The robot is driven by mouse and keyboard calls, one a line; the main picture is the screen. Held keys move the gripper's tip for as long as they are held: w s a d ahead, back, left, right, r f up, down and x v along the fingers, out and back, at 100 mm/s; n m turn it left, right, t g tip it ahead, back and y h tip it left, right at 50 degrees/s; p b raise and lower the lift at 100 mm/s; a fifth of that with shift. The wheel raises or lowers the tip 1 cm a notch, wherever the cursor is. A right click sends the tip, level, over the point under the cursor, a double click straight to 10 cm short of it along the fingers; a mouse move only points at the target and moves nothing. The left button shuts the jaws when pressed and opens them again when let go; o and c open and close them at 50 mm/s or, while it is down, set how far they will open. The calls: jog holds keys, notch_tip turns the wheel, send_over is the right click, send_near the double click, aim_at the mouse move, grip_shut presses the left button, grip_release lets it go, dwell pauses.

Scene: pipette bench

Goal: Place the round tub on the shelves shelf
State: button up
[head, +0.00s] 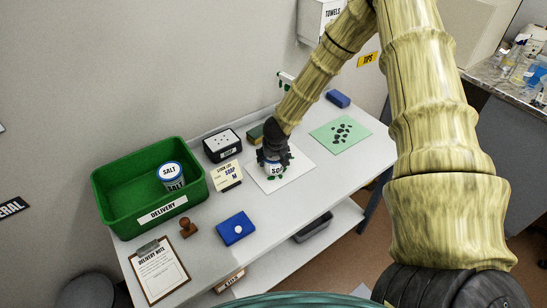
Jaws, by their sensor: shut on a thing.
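A round white tub with a "SALT" label (276,170) is on a white sheet (297,172) near the middle of the bench. My gripper (273,157) comes down over it from above and is shut on it. The fingers and wrist hide the tub's top, and I cannot tell if it touches the sheet. A second round salt tub (174,186) with a blue-rimmed lid is in the green delivery crate (125,216) at the left. A low white shelf (268,272) shows under the bench top; I cannot tell if it is the shelves shelf.
A black box (222,146), a card (226,175), a blue box (236,229), a stamp (188,228) and a clipboard (160,270) surround the sheet. A green mat (326,143) with dark pieces lies right. A grey bin (314,228) occupies part of the low shelf.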

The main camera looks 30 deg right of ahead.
jog(key=o, duration=1.7)
jog(key=shift+f, duration=0.1)
